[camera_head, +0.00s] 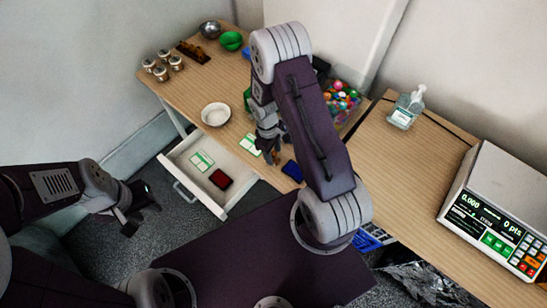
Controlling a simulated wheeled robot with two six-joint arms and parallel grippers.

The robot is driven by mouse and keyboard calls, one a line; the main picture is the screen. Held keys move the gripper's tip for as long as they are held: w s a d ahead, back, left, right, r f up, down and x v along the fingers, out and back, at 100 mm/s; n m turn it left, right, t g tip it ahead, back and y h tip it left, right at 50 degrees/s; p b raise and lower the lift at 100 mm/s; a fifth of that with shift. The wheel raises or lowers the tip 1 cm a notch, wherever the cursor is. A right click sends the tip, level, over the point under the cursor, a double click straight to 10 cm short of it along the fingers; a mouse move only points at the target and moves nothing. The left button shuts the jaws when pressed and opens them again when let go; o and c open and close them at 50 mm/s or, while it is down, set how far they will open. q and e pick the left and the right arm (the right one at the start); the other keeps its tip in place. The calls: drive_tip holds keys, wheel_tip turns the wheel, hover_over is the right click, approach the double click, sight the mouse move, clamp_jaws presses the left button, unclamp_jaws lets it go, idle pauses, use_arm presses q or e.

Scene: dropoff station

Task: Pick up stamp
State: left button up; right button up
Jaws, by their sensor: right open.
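My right gripper (270,150) points down over the table's front edge, just above the open drawer's right side. It is open. A small brownish-orange object (275,157), possibly the stamp's handle, shows at its fingertips; most of it is hidden, and I cannot tell if they touch. A blue pad (292,170) lies just right of it on the table. A green-and-white card (250,145) lies to its left. My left gripper (143,207) hangs over the floor at the left, away from these things; its jaws are too dark to read.
The open white drawer (180,160) holds a green-and-white card (201,161) and a dark red pad (220,179). A white bowl (216,114) stands on the wooden table (185,92). Colourful balls (341,97) fill a bin behind my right arm. A scale (500,205) stands at the right.

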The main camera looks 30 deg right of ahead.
drive_tip(key=shift+f, duration=0.7)
drive_tip(key=shift+d+f, duration=0.2)
drive_tip(key=shift+f, duration=0.15)
clamp_jaws()
drive_tip(key=shift+r, duration=0.1)
